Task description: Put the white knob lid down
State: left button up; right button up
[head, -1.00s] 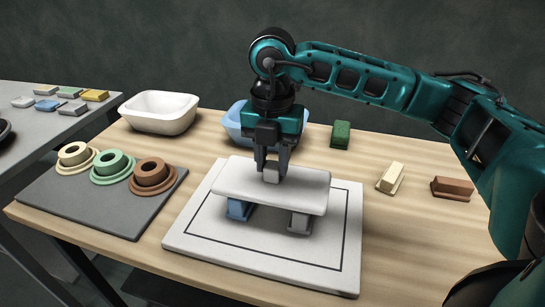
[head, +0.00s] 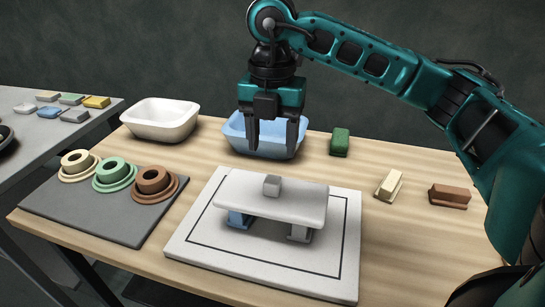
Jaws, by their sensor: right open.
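The white lid (head: 255,206) is a flat slab with a grey block knob (head: 272,186) on top. It lies across a blue support (head: 240,219) and a grey support (head: 299,233), on a white board (head: 205,255) with a black outline. My right gripper (head: 272,148) is open and empty, pointing down above the knob and apart from it. My left gripper is not in view.
A blue basin (head: 240,133) stands behind my right gripper, and a white basin (head: 160,119) to its left. Green (head: 340,142), cream (head: 389,186) and brown (head: 449,196) blocks lie right. A dark mat (head: 85,210) with three ringed pieces lies left.

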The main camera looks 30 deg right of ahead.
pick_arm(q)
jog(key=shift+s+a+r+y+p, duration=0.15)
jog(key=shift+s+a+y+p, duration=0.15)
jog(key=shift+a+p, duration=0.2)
pick_arm(e)
notch_tip(320, 180, up, 6)
jog(key=shift+r, duration=0.25)
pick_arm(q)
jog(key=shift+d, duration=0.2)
